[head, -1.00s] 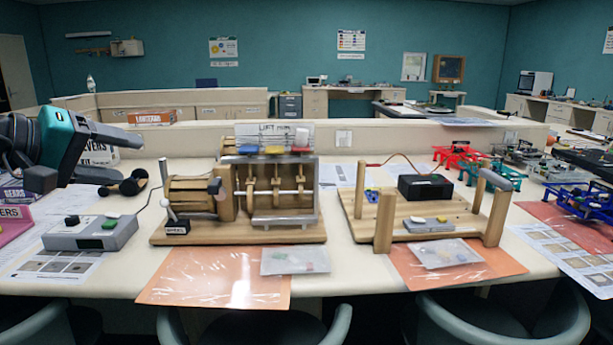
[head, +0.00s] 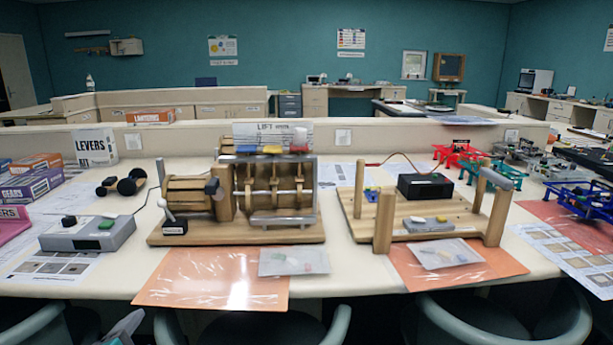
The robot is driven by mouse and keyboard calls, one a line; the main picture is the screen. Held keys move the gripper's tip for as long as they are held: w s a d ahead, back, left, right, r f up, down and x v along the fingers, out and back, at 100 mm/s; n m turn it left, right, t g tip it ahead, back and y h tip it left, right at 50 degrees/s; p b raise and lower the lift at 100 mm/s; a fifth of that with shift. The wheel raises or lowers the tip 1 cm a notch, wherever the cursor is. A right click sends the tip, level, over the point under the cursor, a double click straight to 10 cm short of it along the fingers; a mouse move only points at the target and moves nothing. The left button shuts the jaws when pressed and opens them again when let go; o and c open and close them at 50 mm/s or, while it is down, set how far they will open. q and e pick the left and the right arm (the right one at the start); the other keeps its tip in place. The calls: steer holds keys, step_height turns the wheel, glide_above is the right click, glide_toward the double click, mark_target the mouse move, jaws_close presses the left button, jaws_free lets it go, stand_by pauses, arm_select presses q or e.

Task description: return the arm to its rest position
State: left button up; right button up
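A small grey-teal part of my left arm (head: 122,328) shows at the bottom edge of the head view, left of centre, below the table's front edge. My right arm and gripper are not in view. No part of my arms is over the tabletop (head: 345,268).
A wooden lift model (head: 240,236) stands mid-table, with a grey button box (head: 88,238) to its left. A wooden frame (head: 385,232) with a black box (head: 425,186) stands right. Chairs (head: 505,320) line the front edge. Cartons (head: 30,185) sit far left.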

arm_select(q)
steer(key=s+d+f+n+g+h, duration=0.1)
steer(key=s+d+f+n+g, duration=0.1)
steer(key=s+f+n+g, duration=0.6)
steer(key=s+d+f+n+g+h, duration=0.25)
steer(key=s+f, duration=0.35)
steer(key=s, duration=0.6)
steer(key=w+d+f+m+t+h+b, duration=0.1)
steer(key=w+d+f+t+b, duration=0.15)
steer(key=w+f+b, duration=0.4)
steer(key=w+d+f+m+t+h+b, duration=0.15)
steer(key=f+t+b, duration=0.25)
steer(key=f, duration=0.5)
arm_select(e)
step_height(320, 180, down, 7)
steer(key=w+a, duration=0.1)
steer(key=a, duration=0.1)
arm_select(q)
step_height(320, 180, up, 9)
steer(key=a+n+y+p, duration=0.1)
steer(key=p, duration=1.1)
steer(key=shift+s+a+t+y+p, duration=0.15)
steer(key=shift+a+t+y+p, duration=0.15)
steer(key=shift+a+y+p, duration=0.1)
arm_select(e)
step_height(320, 180, up, 9)
steer(key=s+d, duration=0.1)
steer(key=d, duration=0.1)
steer(key=shift+s+d+f, duration=0.15)
steer(key=shift+s, duration=0.05)
